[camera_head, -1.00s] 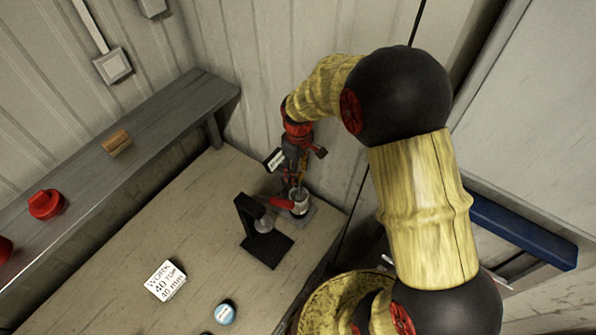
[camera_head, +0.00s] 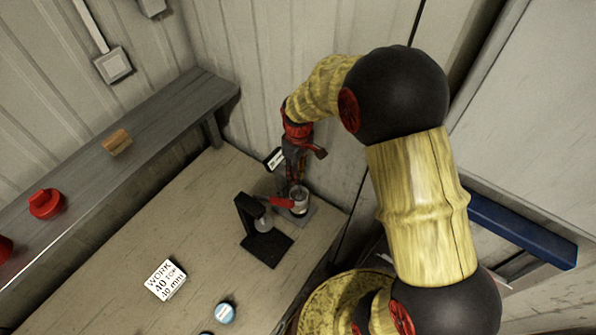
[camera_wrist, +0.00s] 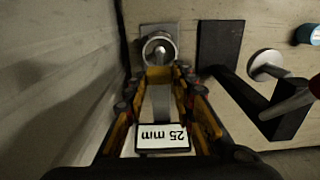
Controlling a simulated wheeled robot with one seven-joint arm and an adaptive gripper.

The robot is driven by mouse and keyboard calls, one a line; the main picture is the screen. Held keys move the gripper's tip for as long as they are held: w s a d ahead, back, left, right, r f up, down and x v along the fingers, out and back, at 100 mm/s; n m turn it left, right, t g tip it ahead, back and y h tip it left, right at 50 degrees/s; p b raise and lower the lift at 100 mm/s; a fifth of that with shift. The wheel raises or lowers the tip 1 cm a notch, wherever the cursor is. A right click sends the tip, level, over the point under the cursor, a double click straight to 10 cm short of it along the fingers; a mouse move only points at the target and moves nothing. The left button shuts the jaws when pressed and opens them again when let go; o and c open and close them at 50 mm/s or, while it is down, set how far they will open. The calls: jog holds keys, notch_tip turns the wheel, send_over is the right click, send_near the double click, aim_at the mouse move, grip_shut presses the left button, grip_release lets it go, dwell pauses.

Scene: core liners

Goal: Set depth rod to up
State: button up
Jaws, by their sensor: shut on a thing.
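My gripper (camera_head: 295,180) reaches down at the small bench device by the wall; in the wrist view its yellow-and-black fingers (camera_wrist: 160,78) close in just beside a round metal cup (camera_wrist: 158,46). They are shut on a part that I take to be the depth rod, mostly hidden by the fingers. A grey strip (camera_wrist: 161,102) shows between the fingers, with a white "25 mm" plate (camera_wrist: 162,138) nearer the camera. The cup (camera_head: 300,201) stands on a grey base (camera_head: 309,217), with a red part (camera_head: 281,203) at its left.
A black stand (camera_head: 267,250) with a round metal disc stands close on the left. A "WORK 40 mm" card (camera_head: 165,280) and a blue-topped round item (camera_head: 225,313) lie on the bench (camera_head: 206,225). A shelf (camera_head: 88,185) runs along the wall, holding a red object (camera_head: 46,203) and wooden block (camera_head: 117,142).

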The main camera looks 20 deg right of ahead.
grip_shut()
notch_tip(320, 180, up, 5)
jog(key=shift+f+p, duration=0.15)
jog(key=shift+p, duration=0.8)
jog(key=shift+w+f, duration=0.1)
jog(key=shift+w, duration=0.1)
jog(key=o, duration=0.6)
grip_release()
jog(key=shift+s, duration=0.1)
jog(key=o, duration=0.4)
jog(key=shift+s, duration=0.1)
